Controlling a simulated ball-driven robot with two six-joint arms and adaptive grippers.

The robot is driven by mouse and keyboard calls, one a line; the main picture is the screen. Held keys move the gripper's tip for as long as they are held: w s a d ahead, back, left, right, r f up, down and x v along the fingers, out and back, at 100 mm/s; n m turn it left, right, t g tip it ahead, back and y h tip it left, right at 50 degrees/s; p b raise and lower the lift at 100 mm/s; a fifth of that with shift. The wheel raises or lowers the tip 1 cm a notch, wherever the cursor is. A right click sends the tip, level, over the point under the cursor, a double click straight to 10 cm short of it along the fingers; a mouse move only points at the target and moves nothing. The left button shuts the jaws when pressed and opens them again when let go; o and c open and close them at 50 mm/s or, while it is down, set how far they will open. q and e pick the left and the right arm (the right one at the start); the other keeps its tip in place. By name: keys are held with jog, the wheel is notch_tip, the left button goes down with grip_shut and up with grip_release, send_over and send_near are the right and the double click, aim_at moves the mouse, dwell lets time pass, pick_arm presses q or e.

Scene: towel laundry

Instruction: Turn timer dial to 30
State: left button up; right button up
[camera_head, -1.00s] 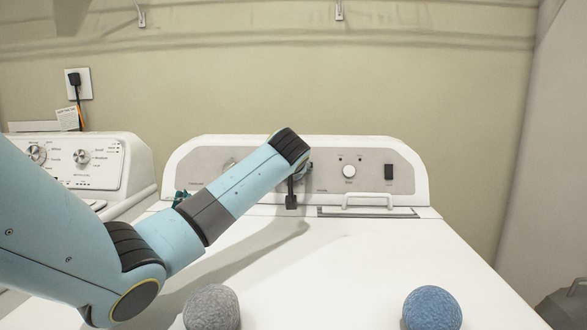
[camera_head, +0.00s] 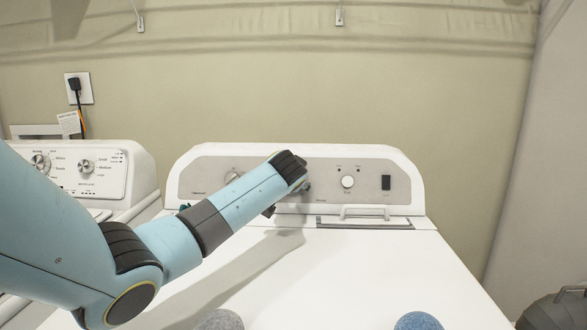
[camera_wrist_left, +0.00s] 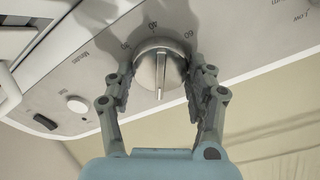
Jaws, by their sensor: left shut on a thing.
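The timer dial (camera_wrist_left: 158,70) is a round silver knob with a raised grip bar on the dryer's grey control panel. Small printed numbers run along its far side in the left wrist view; I cannot read them all surely. My left gripper (camera_wrist_left: 163,80) is shut on the dial, with one finger on each side of its rim. In the head view my left wrist hides the dial and most of the gripper. My right gripper is not in view.
The panel (camera_head: 322,180) also carries a white round button (camera_head: 347,182) and a black switch (camera_head: 386,183). A white handle (camera_head: 375,210) is below. A grey ball (camera_head: 219,320) and a blue ball (camera_head: 418,321) lie on the dryer top. A second machine (camera_head: 90,170) stands left.

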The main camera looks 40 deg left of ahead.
pick_arm(q)
jog(key=m+p, duration=0.1)
jog(key=m, duration=0.1)
jog(key=m+p, duration=0.1)
jog(key=p, duration=0.1)
jog(key=m+p, duration=0.2)
jog(key=shift+r+m, duration=0.25)
jog(key=shift+m, duration=0.05)
jog(key=m+p, duration=0.5)
jog(key=m, duration=0.1)
jog(key=shift+d+f+h, duration=0.1)
jog(key=shift+h, duration=0.2)
jog(key=m+p, duration=0.4)
jog(key=m, duration=0.2)
jog(key=shift+f+m+g, duration=0.15)
jog(key=shift+m+g, duration=0.15)
jog(key=shift+f+m+p, duration=0.2)
jog(key=shift+m+p, duration=0.8)
jog(key=shift+m, duration=1.5)
jog(key=shift+s, duration=0.1)
jog(key=o, duration=1.2)
jog(key=shift+c, duration=0.2)
